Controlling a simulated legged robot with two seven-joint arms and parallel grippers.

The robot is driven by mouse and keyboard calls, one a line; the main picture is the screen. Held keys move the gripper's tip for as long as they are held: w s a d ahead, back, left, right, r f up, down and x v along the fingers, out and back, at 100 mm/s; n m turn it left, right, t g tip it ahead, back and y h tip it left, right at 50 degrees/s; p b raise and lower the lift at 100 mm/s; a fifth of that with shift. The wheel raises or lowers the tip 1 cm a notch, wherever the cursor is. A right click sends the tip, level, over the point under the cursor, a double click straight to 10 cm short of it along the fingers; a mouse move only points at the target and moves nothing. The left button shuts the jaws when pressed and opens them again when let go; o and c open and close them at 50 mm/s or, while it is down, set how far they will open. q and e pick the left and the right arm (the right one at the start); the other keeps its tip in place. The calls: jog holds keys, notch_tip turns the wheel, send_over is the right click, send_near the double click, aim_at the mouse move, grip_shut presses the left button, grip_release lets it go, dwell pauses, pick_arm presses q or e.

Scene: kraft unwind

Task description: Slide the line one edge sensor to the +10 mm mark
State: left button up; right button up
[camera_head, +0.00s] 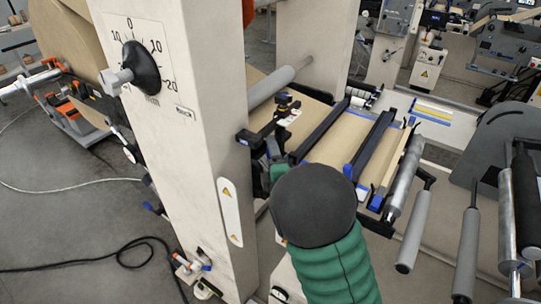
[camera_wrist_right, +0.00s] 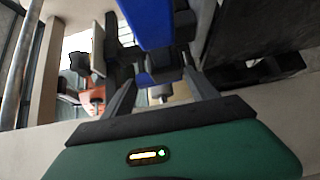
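The edge sensor (camera_head: 287,106), a small black part with a yellow piece, sits on a black bracket (camera_head: 262,131) beside the white column, above the brown web. My right arm, green with a black round joint, reaches up in front; its gripper is mostly hidden behind that joint, below the bracket. In the right wrist view my right gripper (camera_wrist_right: 161,78) has its dark fingers apart. A dark block with a blue part (camera_wrist_right: 160,66) shows between or just beyond them; contact cannot be told. The sensor's scale is not readable. My left gripper is not in view.
The white column (camera_head: 195,130) carries a black dial knob (camera_head: 141,68) with a numbered scale. A grey roller (camera_head: 272,88) and blue-edged black bars (camera_head: 320,130) cross the web. More rollers (camera_head: 415,230) stand at right. A blue bar (camera_wrist_right: 150,22) is close above the wrist.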

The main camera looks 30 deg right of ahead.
jog(key=o, duration=0.3)
jog(key=shift+w+d+f, duration=0.1)
jog(key=shift+w+d, duration=0.05)
jog(key=shift+w, duration=0.05)
jog(key=shift+s, duration=0.15)
jog(key=p+v, duration=1.6)
jog(key=p, duration=0.3)
jog(key=shift+s+a, duration=0.25)
jog(key=shift+s, duration=0.1)
